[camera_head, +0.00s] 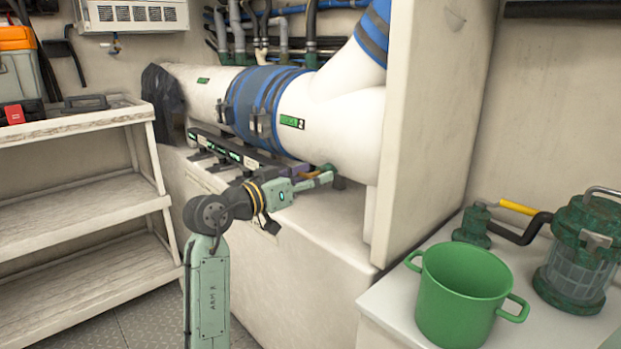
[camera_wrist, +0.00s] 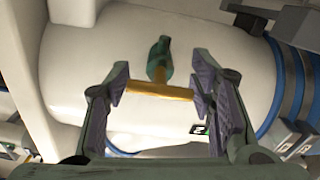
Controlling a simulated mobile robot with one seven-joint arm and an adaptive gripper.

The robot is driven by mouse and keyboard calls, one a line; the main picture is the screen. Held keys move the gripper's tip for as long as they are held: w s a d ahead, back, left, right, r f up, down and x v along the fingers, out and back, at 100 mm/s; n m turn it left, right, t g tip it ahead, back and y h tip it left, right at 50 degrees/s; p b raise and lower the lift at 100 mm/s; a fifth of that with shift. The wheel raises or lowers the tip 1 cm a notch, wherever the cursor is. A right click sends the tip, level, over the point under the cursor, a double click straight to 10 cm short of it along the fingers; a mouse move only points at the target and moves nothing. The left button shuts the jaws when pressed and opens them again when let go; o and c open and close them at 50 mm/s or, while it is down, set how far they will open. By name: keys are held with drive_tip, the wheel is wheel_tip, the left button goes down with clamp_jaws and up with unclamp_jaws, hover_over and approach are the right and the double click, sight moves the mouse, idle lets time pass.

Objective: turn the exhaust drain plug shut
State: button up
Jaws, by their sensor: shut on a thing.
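The exhaust drain plug (camera_wrist: 160,91) has a yellow T-shaped handle on a green stem fitting (camera_wrist: 159,60), set against the white exhaust pipe (camera_wrist: 85,75). My gripper (camera_wrist: 160,88) has its two purple-padded fingers at the two ends of the yellow bar, shut on it. In the head view, my gripper (camera_head: 316,181) is low under the right end of the white exhaust pipe (camera_head: 345,135). There, my fingers partly hide the plug, and its yellow handle is small.
A white upright panel (camera_head: 425,120) stands close to the right of the pipe. A green pot (camera_head: 462,295) and a green strainer (camera_head: 582,255) sit on the right counter. A white shelf unit (camera_head: 85,205) stands at left. A dark labelled rail (camera_head: 235,150) lies below the pipe.

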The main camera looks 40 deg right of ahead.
drive_tip(key=shift+s+d, duration=0.1)
drive_tip(key=shift+s, duration=0.2)
drive_tip(key=o, duration=1)
drive_tip(key=shift+c, duration=0.2)
drive_tip(key=shift+o, duration=0.3)
drive_tip(key=shift+w, duration=0.1)
drive_tip(key=a, duration=1.2)
drive_tip(key=shift+s, duration=0.45)
